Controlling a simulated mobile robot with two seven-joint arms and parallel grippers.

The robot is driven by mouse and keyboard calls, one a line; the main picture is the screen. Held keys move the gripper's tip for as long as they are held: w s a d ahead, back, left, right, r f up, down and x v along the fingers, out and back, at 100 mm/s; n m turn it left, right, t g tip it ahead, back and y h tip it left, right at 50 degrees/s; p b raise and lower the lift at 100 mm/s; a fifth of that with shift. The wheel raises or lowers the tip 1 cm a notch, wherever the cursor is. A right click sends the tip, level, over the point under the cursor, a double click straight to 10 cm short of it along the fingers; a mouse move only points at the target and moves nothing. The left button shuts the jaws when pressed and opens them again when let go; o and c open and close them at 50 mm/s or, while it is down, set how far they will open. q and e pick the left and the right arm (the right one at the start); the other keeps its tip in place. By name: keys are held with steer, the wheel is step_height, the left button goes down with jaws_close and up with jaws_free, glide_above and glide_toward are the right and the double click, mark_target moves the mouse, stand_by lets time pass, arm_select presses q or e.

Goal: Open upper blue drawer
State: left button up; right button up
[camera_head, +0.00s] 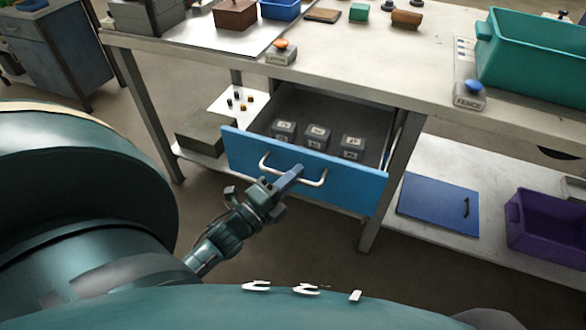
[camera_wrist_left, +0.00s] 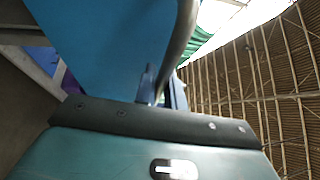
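The upper blue drawer (camera_head: 300,172) under the workbench is pulled out, with its inside showing. Its pale bar handle (camera_head: 318,184) is on the blue front. My left gripper (camera_head: 291,175) is at the handle, left of its middle. In the left wrist view the handle (camera_wrist_left: 185,40) runs down between the fingers (camera_wrist_left: 161,90), which look shut on it. Several small grey labelled blocks (camera_head: 318,137) stand inside the drawer. My right gripper is not in view.
The workbench top (camera_head: 380,60) carries a teal bin (camera_head: 535,60) and a blue-buttoned box (camera_head: 469,95) at right, and an orange-buttoned box (camera_head: 281,52). A purple crate (camera_head: 545,225) and a blue panel with a dark handle (camera_head: 438,205) are on the lower shelf.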

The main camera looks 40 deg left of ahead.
arm_select(q)
steer(key=o, duration=0.4)
steer(key=shift+o, duration=0.2)
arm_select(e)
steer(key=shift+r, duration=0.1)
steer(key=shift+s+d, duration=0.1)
arm_select(q)
steer(key=v, duration=1.3)
steer(key=shift+b, duration=0.35)
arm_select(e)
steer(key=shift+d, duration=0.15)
arm_select(q)
steer(key=shift+s, duration=0.1)
